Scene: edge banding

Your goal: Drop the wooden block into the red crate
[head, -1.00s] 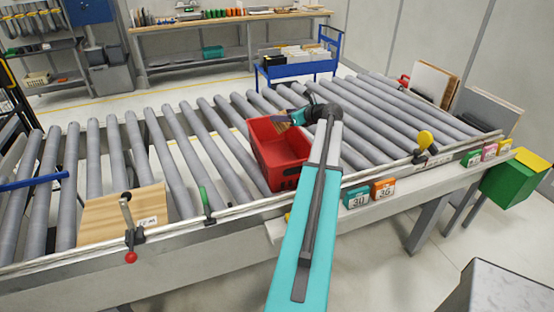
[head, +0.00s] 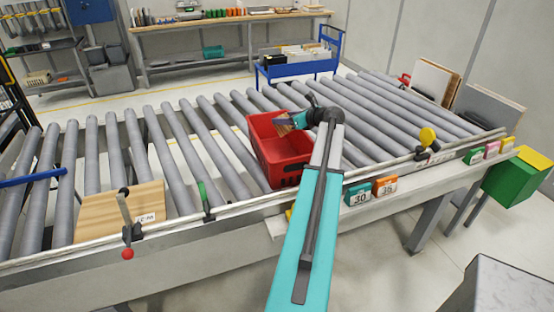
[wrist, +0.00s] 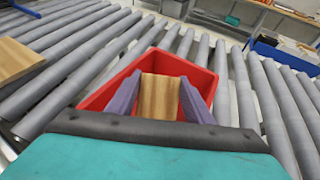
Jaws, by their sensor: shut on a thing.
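The wooden block (wrist: 159,96) is held between the two purple fingers of my gripper (wrist: 158,98) in the wrist view. In the head view the block (head: 284,128) shows as a small brown piece at the tip of my gripper (head: 290,122), over the far part of the red crate. The red crate (head: 284,176) stands on the roller conveyor near its front rail. In the wrist view the crate (wrist: 204,76) lies around and beyond the block. My gripper is shut on the block. The crate's floor is partly hidden by the gripper and block.
A wooden board (head: 120,212) with a label lies on the rollers at left, near a red-knobbed clamp (head: 127,253). Numbered teal (head: 357,195) and orange (head: 385,187) boxes sit along the front ledge. Bare rollers (head: 180,150) lie left of the crate.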

